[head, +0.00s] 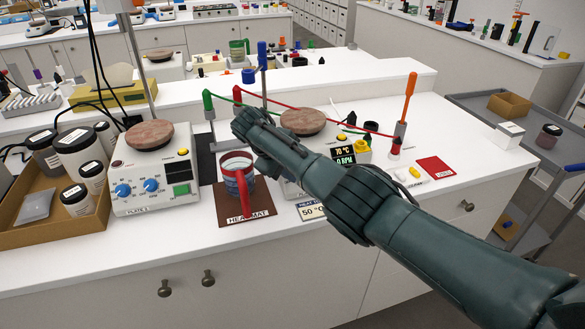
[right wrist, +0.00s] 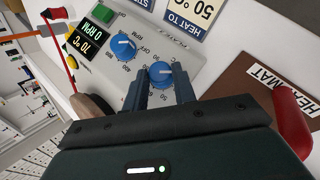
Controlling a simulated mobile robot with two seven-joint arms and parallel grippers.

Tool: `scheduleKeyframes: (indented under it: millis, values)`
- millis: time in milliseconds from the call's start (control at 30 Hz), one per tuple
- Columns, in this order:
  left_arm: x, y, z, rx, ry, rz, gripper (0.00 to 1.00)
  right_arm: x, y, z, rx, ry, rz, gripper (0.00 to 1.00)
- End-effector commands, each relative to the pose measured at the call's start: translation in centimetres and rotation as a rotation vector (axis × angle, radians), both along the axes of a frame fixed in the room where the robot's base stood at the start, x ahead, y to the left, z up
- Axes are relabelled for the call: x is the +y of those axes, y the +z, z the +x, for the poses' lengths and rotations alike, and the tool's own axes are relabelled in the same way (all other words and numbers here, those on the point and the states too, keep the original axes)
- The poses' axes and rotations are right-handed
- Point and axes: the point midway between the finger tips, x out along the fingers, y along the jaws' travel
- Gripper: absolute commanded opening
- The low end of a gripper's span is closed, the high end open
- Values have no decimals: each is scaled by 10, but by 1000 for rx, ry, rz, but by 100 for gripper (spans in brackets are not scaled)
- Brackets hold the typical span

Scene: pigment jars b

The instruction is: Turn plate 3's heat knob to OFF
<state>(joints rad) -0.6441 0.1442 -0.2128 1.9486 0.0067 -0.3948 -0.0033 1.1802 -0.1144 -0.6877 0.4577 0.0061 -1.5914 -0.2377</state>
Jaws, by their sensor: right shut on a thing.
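A hot plate stands right of the mug in the head view, with a brown round top (head: 303,122) and a display (head: 345,157) reading 70 °C and 0 RPM. My right arm covers much of its front. In the right wrist view its grey panel (right wrist: 118,72) carries two blue knobs. The stirring knob (right wrist: 123,46) is marked RPM. The heat knob (right wrist: 161,72), marked in °C, sits between the fingertips of my right gripper (right wrist: 163,90), which is shut on it. The heat knob's pointer and the plate's number are not clearly readable. My left gripper is out of view.
A red-handled mug (head: 237,178) stands on the brown heat mat (head: 243,208) beside the plate. Another hot plate (head: 160,190) is further left. A "HEAT TO 50 °C" card (head: 310,211) lies in front.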

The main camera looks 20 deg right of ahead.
Motion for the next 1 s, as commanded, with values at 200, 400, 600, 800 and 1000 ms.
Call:
scheduleKeyframes:
  millis: [200, 400, 600, 800, 1000]
  values:
    - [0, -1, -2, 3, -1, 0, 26, -1, -4, -2, 9, -2, 1, 28]
    - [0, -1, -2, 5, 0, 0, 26, -1, -2, -1, 5, -2, 1, 45]
    - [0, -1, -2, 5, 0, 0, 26, 0, -1, -1, 3, -2, 1, 49]
    - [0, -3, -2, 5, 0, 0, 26, 4, 5, -1, 1, 0, 1, 49]
    - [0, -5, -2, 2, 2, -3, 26, 23, 36, -7, -3, 2, 4, 49]
